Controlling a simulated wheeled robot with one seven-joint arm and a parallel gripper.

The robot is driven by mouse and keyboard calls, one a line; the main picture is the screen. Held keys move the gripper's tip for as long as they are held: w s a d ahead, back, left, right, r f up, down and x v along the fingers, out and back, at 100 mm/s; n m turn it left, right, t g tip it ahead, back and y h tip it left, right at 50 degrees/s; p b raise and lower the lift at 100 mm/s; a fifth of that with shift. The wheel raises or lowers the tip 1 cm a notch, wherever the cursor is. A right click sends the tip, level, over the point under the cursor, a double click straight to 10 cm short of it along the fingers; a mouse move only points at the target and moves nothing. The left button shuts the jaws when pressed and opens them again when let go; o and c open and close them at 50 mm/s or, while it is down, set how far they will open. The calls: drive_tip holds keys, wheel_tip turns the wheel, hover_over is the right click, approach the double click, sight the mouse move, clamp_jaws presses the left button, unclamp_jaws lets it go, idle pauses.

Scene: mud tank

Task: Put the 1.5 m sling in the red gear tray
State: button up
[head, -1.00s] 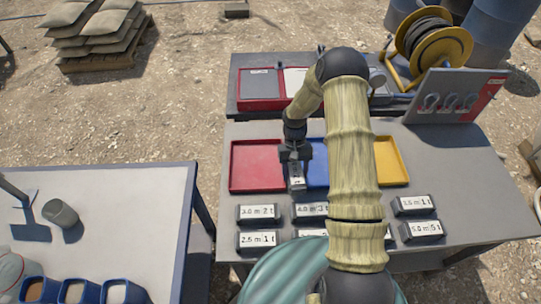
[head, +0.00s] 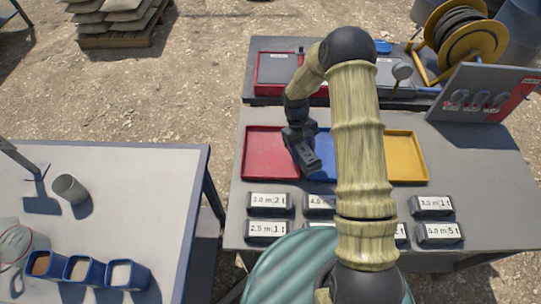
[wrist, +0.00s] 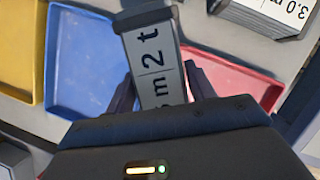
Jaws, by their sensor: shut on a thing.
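My gripper (head: 302,148) is shut on a dark sling pack with a white label (wrist: 152,65), held between its two fingers in the wrist view. The label reads "m 2 t"; the length figure is partly hidden and looks like it ends in 5. In the head view the gripper hangs over the border between the red gear tray (head: 265,155) and the blue tray (head: 322,168). The red tray looks empty; it also shows in the wrist view (wrist: 238,80), right of the held pack. How high the pack is above the trays is hard to tell.
Several labelled sling packs stand in front of the trays, among them 3.0 m 2 t (head: 269,202) and 2.5 m 1 t (head: 267,231). The yellow tray (head: 405,158) lies right of my arm. A shackle board (head: 480,95) and hose reel (head: 460,45) stand behind.

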drive_tip(key=w+a+r+n+t+h+b, duration=0.1)
drive_tip(key=a+r+n+t+h+b, duration=0.1)
drive_tip(key=a+n, duration=0.9)
drive_tip(key=shift+r+n+t+b, duration=0.4)
drive_tip(key=shift+r+t+b, duration=0.35)
drive_tip(key=shift+b, duration=0.25)
drive_tip(key=shift+w+f, duration=0.1)
drive_tip(key=p, duration=0.1)
hover_over(274, 165)
drive_tip(key=a, duration=0.1)
drive_tip(key=shift+w+a+f, duration=0.1)
drive_tip(key=shift+f, duration=1.45)
drive_tip(key=shift+a+f, duration=0.1)
drive_tip(key=shift+f, duration=1.45)
drive_tip(key=shift+f+p, duration=0.4)
drive_tip(key=shift+f, duration=1.45)
drive_tip(key=shift+f, duration=0.1)
drive_tip(key=o, duration=0.8)
drive_tip(key=shift+f, duration=0.1)
drive_tip(key=o, duration=0.4)
